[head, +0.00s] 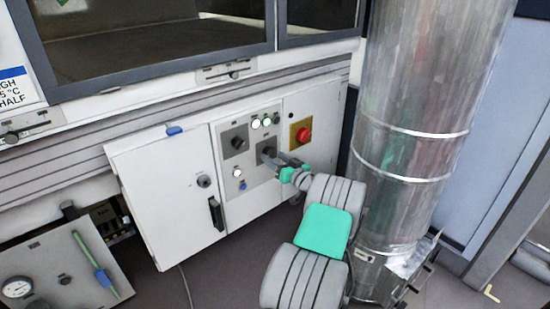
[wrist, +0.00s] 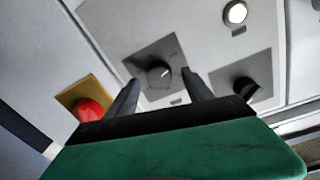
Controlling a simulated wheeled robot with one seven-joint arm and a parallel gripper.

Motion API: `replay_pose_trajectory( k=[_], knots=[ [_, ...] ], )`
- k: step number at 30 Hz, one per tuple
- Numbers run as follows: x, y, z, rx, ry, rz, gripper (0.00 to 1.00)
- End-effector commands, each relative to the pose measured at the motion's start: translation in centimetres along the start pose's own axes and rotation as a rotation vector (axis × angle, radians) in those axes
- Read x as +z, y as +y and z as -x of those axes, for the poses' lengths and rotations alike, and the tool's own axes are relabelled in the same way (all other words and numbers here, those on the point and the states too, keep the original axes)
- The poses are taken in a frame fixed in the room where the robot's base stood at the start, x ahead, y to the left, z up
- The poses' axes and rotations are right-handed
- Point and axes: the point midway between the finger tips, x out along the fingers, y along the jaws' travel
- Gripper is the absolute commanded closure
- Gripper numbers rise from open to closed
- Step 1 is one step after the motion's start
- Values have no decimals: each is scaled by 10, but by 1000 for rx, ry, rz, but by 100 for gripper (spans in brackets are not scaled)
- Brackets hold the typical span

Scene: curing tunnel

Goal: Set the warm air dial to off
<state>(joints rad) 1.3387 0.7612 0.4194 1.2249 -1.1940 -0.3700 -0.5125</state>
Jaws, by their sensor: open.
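A pale control panel (head: 248,160) on the white cabinet carries two dark dials on grey square plates. One dial (head: 267,151) is nearer the red button, and the other dial (head: 236,141) is to its left. Their labels are too small to read, so I cannot tell which is the warm air dial. My gripper (head: 275,160) is open at the dial nearer the red button. In the wrist view that round dial (wrist: 159,74) shows between the open fingertips (wrist: 160,80), with a small pale mark on it; contact cannot be told. The other dial (wrist: 240,90) is right of the fingers there.
A red button on a yellow plate (head: 302,134) sits right of the panel and close to the fingers in the wrist view (wrist: 90,108). A large metal duct (head: 420,120) stands close right of my arm. A cabinet door (head: 165,190) is left.

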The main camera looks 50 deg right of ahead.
Motion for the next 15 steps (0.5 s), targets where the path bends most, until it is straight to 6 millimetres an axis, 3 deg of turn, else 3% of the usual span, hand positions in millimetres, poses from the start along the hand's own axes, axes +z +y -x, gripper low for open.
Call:
replay_pose_trajectory(
  k=[4,11,15],
  knots=[
    [0,0,-13,0,1,1,40],
    [-1,0,-14,0,1,0,40],
    [-1,0,-14,0,1,0,52]
  ],
)
